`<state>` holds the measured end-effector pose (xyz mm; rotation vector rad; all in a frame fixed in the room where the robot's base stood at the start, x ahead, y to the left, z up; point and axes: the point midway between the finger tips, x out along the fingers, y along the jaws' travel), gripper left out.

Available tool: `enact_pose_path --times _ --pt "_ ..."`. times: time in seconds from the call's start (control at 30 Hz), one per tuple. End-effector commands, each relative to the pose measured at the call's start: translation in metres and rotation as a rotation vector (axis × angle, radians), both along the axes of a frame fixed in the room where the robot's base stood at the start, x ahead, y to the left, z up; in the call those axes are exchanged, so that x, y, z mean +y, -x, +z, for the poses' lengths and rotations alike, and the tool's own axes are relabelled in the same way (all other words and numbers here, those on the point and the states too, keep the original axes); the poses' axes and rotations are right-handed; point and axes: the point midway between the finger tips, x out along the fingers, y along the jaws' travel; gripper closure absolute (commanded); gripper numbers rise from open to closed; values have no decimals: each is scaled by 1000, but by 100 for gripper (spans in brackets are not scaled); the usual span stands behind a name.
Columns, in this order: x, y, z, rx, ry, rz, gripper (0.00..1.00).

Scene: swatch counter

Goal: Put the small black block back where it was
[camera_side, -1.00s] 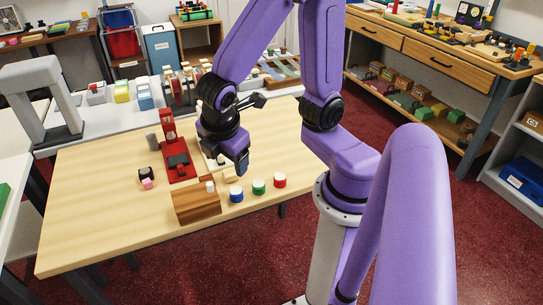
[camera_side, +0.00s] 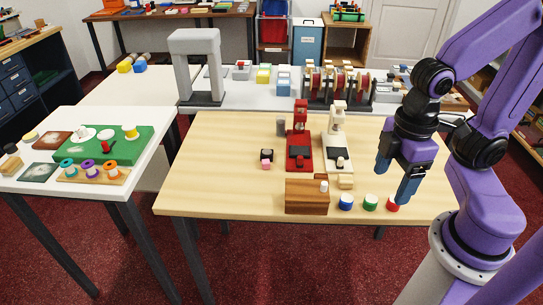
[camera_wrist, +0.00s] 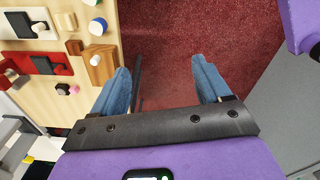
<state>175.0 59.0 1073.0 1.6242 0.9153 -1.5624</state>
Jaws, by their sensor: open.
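A small black block (camera_side: 267,154) with a pale patch sits on the wooden table, left of a red stamp-like device (camera_side: 300,140). A small pink piece (camera_side: 266,166) is right in front of it, close or touching. In the wrist view the black block (camera_wrist: 62,88) and the pink piece (camera_wrist: 74,90) show at the left. My gripper (camera_side: 394,178) is at the table's right side, well right of the black block. Its blue fingers are apart. In the wrist view my gripper (camera_wrist: 160,78) has only red floor and a dark leg between its fingers.
A wooden block (camera_side: 306,197) stands at the table's front, with a blue-sided cap (camera_side: 346,203), a green one (camera_side: 370,203) and a red one (camera_side: 393,205) to its right. A white device (camera_side: 336,140) stands beside the red one. The table's left part is clear.

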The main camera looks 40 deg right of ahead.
Motion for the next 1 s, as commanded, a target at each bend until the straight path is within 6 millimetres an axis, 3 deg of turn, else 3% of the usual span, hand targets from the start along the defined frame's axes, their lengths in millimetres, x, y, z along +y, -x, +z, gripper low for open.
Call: enact_pose_path --times 0.17,0.47,0.63,0.8,1.0 --pt "23 -57 1 -51 17 -269 23" --pt "46 -191 -11 -175 18 -851 23" --pt "40 -266 -28 -249 4 -1173 23" --pt "20 -333 -50 -324 -19 -1476 23" --pt "-6 -382 -71 -388 -49 -1720 23"
